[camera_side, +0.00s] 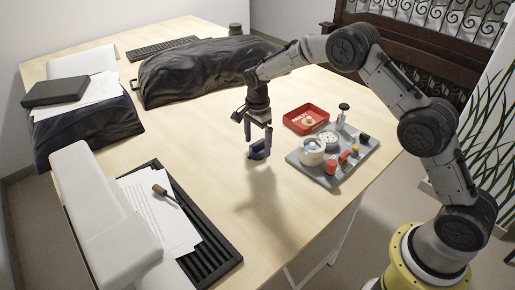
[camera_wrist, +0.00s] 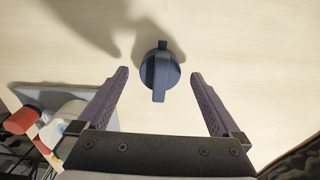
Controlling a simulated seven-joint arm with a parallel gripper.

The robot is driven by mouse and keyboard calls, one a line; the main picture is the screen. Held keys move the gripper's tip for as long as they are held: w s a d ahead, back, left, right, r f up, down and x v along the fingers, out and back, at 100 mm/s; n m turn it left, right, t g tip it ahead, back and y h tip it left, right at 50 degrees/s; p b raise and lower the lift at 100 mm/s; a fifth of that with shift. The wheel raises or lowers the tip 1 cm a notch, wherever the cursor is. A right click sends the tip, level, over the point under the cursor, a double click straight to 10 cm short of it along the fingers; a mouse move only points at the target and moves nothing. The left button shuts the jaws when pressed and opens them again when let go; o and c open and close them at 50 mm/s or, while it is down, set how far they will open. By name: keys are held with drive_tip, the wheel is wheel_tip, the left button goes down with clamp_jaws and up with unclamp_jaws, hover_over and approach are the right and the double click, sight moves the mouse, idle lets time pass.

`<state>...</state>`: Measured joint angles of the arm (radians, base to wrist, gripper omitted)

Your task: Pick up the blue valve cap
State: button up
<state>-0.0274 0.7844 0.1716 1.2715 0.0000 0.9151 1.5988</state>
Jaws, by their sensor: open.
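The blue valve cap (camera_wrist: 160,70) lies on the bare wooden table. It is a dark blue round piece with a raised bar handle across it, and the bar runs nearly up and down in the wrist view. In the side view the cap (camera_side: 259,153) shows low between my fingers, partly hidden by them. My gripper (camera_wrist: 163,78) is open and points down, one finger on each side of the cap. Clear gaps show between the cap and both fingers in the wrist view. In the side view my gripper (camera_side: 258,146) is just above or around the cap; the exact height is unclear.
A grey tray (camera_side: 318,175) with white, red and yellow parts stands to the right, close to my gripper. A red tray (camera_side: 307,118) sits behind it. A black slatted rack (camera_side: 211,258) with papers lies at the front left. The table around the cap is clear.

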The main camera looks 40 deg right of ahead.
drive_tip(key=shift+f, duration=0.3)
drive_tip(key=c, duration=1.4)
drive_tip(key=shift+r, duration=0.15)
